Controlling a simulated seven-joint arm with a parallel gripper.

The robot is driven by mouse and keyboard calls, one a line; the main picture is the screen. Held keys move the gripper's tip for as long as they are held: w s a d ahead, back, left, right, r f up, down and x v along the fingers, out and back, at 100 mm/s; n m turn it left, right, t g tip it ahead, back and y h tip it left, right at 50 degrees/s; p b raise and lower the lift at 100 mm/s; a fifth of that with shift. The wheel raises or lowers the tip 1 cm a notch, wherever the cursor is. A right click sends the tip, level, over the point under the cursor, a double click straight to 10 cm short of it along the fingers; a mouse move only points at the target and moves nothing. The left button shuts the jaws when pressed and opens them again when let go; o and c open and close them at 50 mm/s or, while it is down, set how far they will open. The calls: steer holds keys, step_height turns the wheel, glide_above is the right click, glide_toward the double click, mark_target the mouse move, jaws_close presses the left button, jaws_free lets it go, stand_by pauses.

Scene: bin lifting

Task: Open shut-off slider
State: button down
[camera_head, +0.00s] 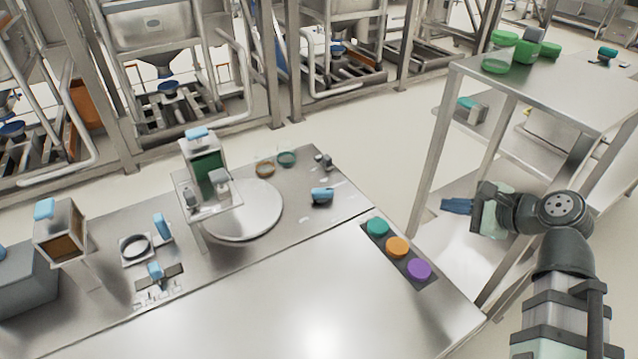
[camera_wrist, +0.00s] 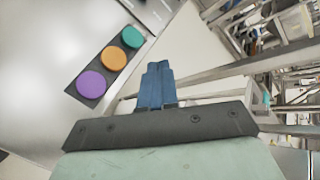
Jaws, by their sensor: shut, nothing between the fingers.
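My gripper (camera_head: 444,206) is at the right, past the bench's right end, with its blue fingers together and empty, pointing left. The closed blue fingers also show in the wrist view (camera_wrist: 158,68). Several blue-handled fittings are on the steel bench (camera_head: 290,310): a low bracket with a blue handle (camera_head: 155,271), an upright blue handle (camera_head: 162,228) beside a ring fitting (camera_head: 135,248), and a small blue-topped part (camera_head: 322,195). I cannot tell which of them is the shut-off slider. My gripper is apart from all of them.
A panel with teal, orange and purple buttons (camera_head: 397,247) lies near the bench's right edge. Two blue-topped boxes, one brown inside (camera_head: 62,240) and one green inside (camera_head: 207,168), stand on the bench. A steel shelf table (camera_head: 560,85) stands right. The bench's front is clear.

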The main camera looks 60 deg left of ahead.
steer(key=s+a+r+n+h, duration=0.1)
steer(key=s+a+n, duration=0.1)
steer(key=s+a, duration=0.7)
steer(key=s+a+r+n+h, duration=0.1)
steer(key=s+a, duration=0.4)
steer(key=s, duration=0.7)
steer(key=s+a+r+n+t, duration=0.1)
steer(key=s+a+r+n, duration=0.1)
steer(key=s, duration=1)
steer(key=s+a+r+n, duration=0.1)
steer(key=s+a+r, duration=0.1)
steer(key=s, duration=1)
glide_toward(193, 204)
steer(key=d+f+x, duration=0.1)
steer(key=x, duration=0.4)
steer(key=shift+s+a+r, duration=0.15)
steer(key=shift+a+r, duration=0.05)
steer(key=shift+a, duration=0.65)
steer(key=a, duration=0.5)
steer(key=shift+a+r, duration=0.1)
steer(key=shift+a, duration=0.3)
